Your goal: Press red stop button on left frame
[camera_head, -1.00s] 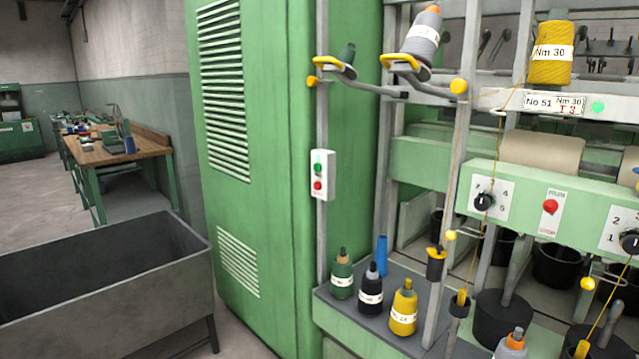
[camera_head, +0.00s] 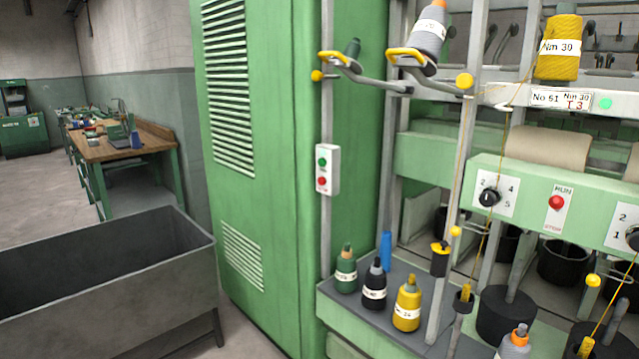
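A small white switch box (camera_head: 327,170) is fixed to a grey upright post beside the green cabinet. It carries a green button (camera_head: 322,162) above a red button (camera_head: 322,181). Farther right, a red knob (camera_head: 556,202) sits on a white plate marked RUN and STOP on the light green machine rail. Neither of my grippers is in view, and nothing touches the buttons.
A grey metal bin (camera_head: 105,278) stands at the lower left. The tall green cabinet (camera_head: 260,150) fills the middle. Thread cones, including a yellow one (camera_head: 407,303), stand on a low ledge (camera_head: 345,310). Yellow-tipped arms (camera_head: 407,55) stick out above. A workbench (camera_head: 125,150) stands farther back.

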